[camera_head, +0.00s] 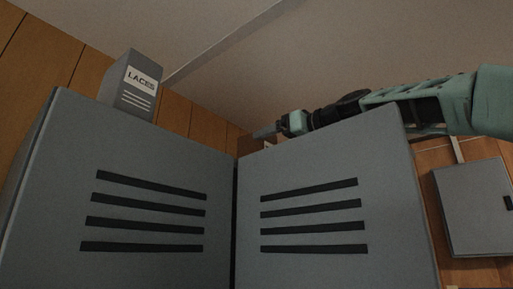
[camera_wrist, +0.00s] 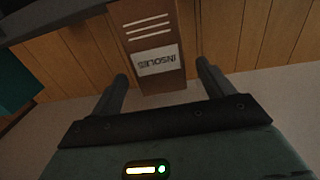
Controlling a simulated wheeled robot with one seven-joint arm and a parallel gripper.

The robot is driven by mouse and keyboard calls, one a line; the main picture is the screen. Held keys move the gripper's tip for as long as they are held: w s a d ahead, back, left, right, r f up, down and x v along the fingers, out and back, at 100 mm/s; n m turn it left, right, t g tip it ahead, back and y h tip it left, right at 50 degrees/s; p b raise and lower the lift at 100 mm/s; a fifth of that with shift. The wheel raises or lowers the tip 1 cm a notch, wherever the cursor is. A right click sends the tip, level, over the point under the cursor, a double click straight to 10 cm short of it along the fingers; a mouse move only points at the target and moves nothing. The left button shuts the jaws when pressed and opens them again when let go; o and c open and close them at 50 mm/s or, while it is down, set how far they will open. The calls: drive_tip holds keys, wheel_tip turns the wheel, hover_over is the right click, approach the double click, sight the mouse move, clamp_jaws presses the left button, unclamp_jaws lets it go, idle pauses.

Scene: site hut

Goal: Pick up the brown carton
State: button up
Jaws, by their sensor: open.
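The brown carton (camera_wrist: 148,25) shows in the wrist view with a white label reading INSOLES, upside down in that picture. In the head view only a small part of the brown carton (camera_head: 246,147) shows above the top edge of the grey cabinet, partly hidden by my gripper. My gripper (camera_wrist: 161,72) is open, one finger to each side of the carton's label end in the wrist view. I see a gap between each finger and the carton. In the head view my gripper (camera_head: 268,131) reaches leftward just above the cabinet top, beside the carton.
A grey two-door cabinet (camera_head: 318,172) with dark slots fills the front. A grey carton labelled LACES (camera_head: 117,96) stands on its top at the left. A grey wall box (camera_head: 472,215) hangs at the right. Wood-panelled wall (camera_wrist: 235,35) lies behind; the ceiling is above.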

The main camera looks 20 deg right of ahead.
sight(257, 145)
drive_tip(key=shift+w+a, duration=0.25)
drive_tip(key=shift+w, duration=0.25)
drive_tip(key=p+x, duration=0.3)
drive_tip(key=shift+w+a+r+p, duration=0.25)
drive_tip(key=shift+w+a+p, duration=0.05)
drive_tip(key=shift+p, duration=0.05)
drive_tip(key=shift+w+a+f, duration=0.2)
drive_tip(key=shift+w+a, duration=0.1)
drive_tip(key=shift+w, duration=0.3)
drive_tip(key=shift+c, duration=0.3)
drive_tip(key=c, duration=1.1)
